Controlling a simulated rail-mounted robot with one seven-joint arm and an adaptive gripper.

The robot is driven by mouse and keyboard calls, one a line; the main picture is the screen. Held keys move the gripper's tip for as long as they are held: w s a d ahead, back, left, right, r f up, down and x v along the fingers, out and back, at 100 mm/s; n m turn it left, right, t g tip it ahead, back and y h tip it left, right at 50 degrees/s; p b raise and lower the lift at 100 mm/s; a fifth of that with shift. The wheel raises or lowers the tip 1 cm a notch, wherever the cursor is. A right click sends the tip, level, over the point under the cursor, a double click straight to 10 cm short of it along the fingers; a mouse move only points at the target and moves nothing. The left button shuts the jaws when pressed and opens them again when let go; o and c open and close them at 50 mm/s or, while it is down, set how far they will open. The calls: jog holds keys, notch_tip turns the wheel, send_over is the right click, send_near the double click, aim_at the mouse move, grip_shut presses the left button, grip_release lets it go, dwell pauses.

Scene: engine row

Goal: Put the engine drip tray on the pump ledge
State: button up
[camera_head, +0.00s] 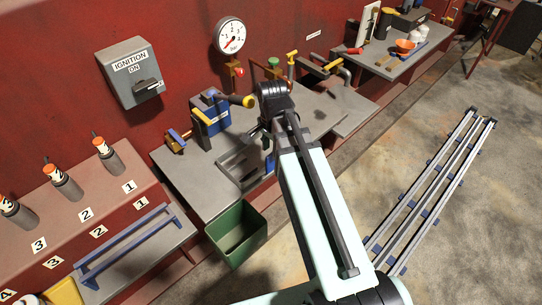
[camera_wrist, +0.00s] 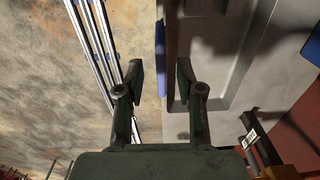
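The drip tray appears to be the grey, low-walled tray (camera_head: 236,170) on the middle bench, partly hidden by my arm. A blue grip piece (camera_head: 269,163) shows at its right side. In the wrist view, the tray (camera_wrist: 216,75) fills the right, with the blue piece (camera_wrist: 160,50) on its near edge. My gripper (camera_wrist: 160,85) is open, with one finger on each side of that edge in the picture. Contact cannot be told. In the head view my arm mostly hides the gripper. A grey ledge (camera_head: 345,112) lies right of the tray; no label shows it is the pump ledge.
A blue machine (camera_head: 213,112) with yellow handles stands behind the tray. A green bin (camera_head: 237,236) hangs in front of the bench. A blue rail (camera_head: 125,243) lies at left, below orange-topped cylinders. Metal rails (camera_head: 430,195) lie on open floor at right.

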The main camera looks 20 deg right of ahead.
jog(key=shift+r+b, duration=0.55)
jog(key=shift+r, duration=2.35)
